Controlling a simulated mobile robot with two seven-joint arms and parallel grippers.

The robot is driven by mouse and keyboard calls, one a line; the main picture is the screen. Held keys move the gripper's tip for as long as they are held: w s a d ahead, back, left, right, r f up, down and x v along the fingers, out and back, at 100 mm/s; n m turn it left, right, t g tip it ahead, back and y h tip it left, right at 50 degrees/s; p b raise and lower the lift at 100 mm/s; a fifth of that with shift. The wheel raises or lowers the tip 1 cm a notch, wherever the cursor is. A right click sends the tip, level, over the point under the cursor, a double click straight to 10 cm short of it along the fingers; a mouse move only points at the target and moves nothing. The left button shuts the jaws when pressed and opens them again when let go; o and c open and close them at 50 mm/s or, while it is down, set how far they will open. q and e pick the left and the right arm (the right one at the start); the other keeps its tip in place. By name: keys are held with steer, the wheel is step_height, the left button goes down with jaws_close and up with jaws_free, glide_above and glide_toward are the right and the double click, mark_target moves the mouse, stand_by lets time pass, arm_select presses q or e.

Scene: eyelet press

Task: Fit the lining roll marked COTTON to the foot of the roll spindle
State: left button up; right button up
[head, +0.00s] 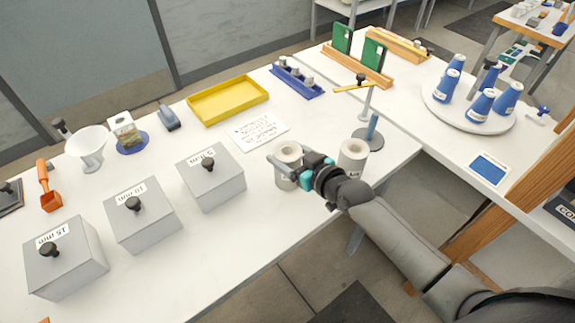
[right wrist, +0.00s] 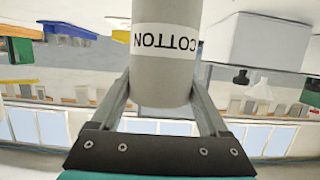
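The lining roll marked COTTON (right wrist: 165,85) is a pale grey cylinder with a white label, seen upside down in the right wrist view. In the head view it is the left one of two rolls (head: 286,179), upright at the table's front edge. My right gripper (head: 278,160) has its fingers against both sides of this roll, near its top end. I cannot tell if its bottom touches the table. My left gripper is not in view.
A second pale roll (head: 351,158) stands just right of the held one, close to my right wrist. A written card (head: 258,131) lies behind; grey boxes (head: 212,178) stand left.

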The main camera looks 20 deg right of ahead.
steer(key=c, duration=0.9)
steer(key=shift+c, duration=0.3)
steer(key=shift+r, duration=0.15)
